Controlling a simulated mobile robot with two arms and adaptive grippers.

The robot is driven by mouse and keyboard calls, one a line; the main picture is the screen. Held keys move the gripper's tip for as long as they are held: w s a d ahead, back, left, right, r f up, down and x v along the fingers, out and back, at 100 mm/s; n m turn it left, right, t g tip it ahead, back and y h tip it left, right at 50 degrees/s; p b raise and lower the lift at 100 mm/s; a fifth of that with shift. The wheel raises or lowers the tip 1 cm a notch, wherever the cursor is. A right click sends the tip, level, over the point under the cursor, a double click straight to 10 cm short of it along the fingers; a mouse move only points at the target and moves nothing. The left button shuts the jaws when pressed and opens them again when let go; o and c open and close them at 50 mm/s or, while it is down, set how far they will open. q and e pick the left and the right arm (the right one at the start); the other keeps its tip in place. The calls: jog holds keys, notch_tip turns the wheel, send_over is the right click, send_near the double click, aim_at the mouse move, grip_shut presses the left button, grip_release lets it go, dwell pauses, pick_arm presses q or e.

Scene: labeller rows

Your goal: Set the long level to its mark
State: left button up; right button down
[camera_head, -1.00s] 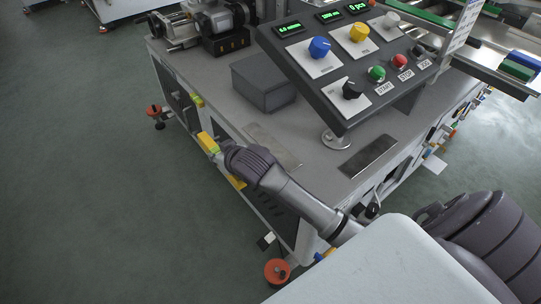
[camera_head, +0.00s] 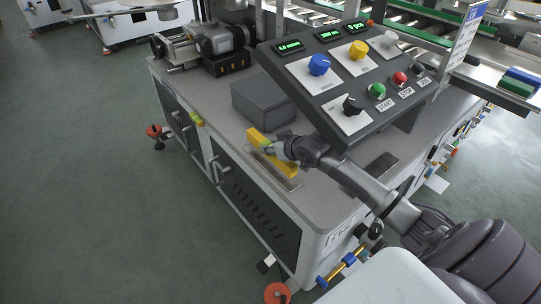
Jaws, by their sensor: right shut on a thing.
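The long level (camera_head: 286,170) is a yellow bar. My right gripper (camera_head: 273,149) is shut on it near its middle and covers part of it. The level lies over a bare metal plate (camera_head: 292,185) on the grey machine top, in front of the dark grey box. I cannot tell whether the level touches the plate or hangs just above it. No mark for it can be made out clearly. My left gripper is not in view.
A control panel (camera_head: 345,75) with coloured knobs and buttons stands just behind my right arm. A dark grey box (camera_head: 262,103) sits behind the level. A second metal plate (camera_head: 383,164) lies to the right. The machine's front edge is close by.

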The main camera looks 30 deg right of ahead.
aim_at(270, 155)
notch_tip(270, 155, down, 3)
jog(key=shift+r+b, duration=0.15)
jog(key=shift+b, duration=0.15)
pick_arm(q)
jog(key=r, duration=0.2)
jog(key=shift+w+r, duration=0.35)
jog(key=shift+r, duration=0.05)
pick_arm(e)
jog(key=shift+f, duration=0.25)
jog(key=c, duration=0.9)
grip_release()
jog(key=shift+s, duration=0.1)
jog(key=shift+o, duration=0.2)
jog(key=shift+a, duration=0.1)
